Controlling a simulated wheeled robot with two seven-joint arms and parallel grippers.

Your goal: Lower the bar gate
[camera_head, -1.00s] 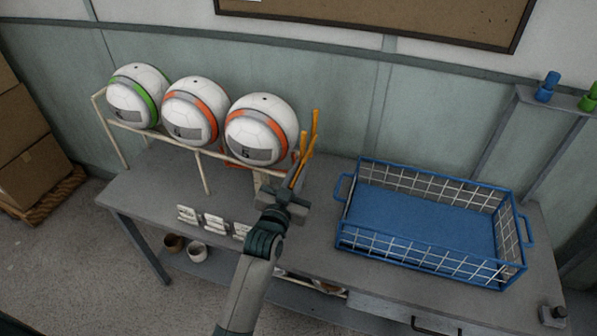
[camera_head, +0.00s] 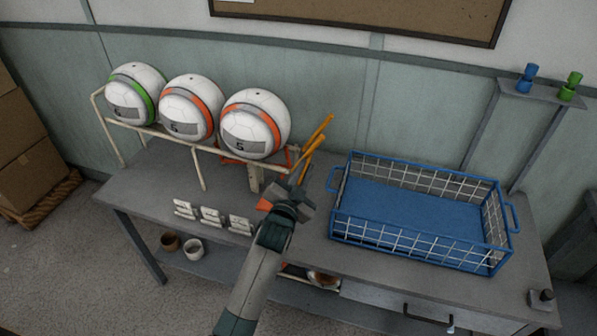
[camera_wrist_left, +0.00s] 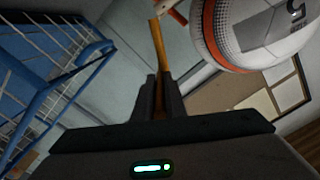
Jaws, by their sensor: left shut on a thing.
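A cream ball rack (camera_head: 200,172) stands on the bench and holds three white balls in a row. At its right end a yellow bar (camera_head: 319,130) leans up and to the right, beside orange-red brackets. My left gripper (camera_head: 298,182) is at this end of the rack, shut on a yellow bar that also shows in the left wrist view (camera_wrist_left: 158,45). The nearest ball, with an orange band (camera_head: 255,125), is just left of the bar and shows in the wrist view too (camera_wrist_left: 255,35). My fingers and wrist hide the bar's lower part. My right gripper is out of view.
A blue wire basket (camera_head: 420,215) stands on the bench to the right, empty, with a small gap to my gripper. Small white label stands (camera_head: 211,217) are on the bench left of my arm. A wall shelf (camera_head: 540,92) holds blue and green items.

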